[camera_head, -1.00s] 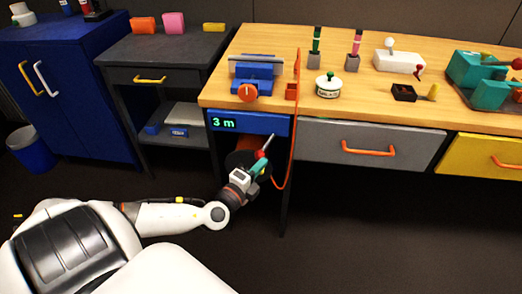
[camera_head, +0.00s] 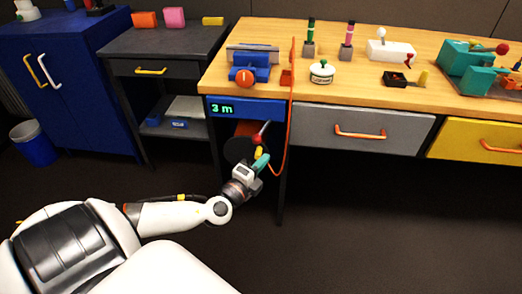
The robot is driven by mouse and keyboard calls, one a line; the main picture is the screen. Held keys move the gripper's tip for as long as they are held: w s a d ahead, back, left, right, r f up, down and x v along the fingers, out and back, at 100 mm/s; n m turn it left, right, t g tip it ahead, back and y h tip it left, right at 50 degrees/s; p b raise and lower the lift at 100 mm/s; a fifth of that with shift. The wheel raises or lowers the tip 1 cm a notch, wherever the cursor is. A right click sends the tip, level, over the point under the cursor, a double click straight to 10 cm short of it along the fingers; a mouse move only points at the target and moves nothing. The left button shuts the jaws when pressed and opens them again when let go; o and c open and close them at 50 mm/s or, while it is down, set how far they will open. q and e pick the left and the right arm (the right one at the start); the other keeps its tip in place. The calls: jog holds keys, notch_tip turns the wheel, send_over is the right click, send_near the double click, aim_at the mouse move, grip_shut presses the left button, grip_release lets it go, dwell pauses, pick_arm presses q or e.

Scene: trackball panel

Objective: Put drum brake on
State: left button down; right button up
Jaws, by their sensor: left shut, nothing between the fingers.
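A dark reel drum (camera_head: 237,149) hangs under the left end of the workbench, below a blue panel (camera_head: 246,107) whose green display reads "3 m". A small lever with a red knob (camera_head: 257,139) and a grey rod sticks up at the drum's right side; I take it for the drum brake. An orange cord (camera_head: 284,150) loops from the bench edge down beside the drum. My left gripper (camera_head: 261,160), with teal and yellow showing at its fingers, is shut and empty just below the red knob, with a small gap seen between them. My right gripper is out of view.
The wooden bench top (camera_head: 410,54) carries a blue vise (camera_head: 249,68), a white jar (camera_head: 321,73) and a teal machine (camera_head: 470,68). A grey drawer (camera_head: 362,128) is right of the cord. A dark bench leg (camera_head: 282,195) stands right of my gripper. The floor in front is clear.

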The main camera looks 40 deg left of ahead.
pick_arm(q)
jog(key=s, duration=0.8)
jog(key=shift+a+f, duration=0.2)
jog(key=shift+f, duration=0.05)
jog(key=shift+s, duration=0.1)
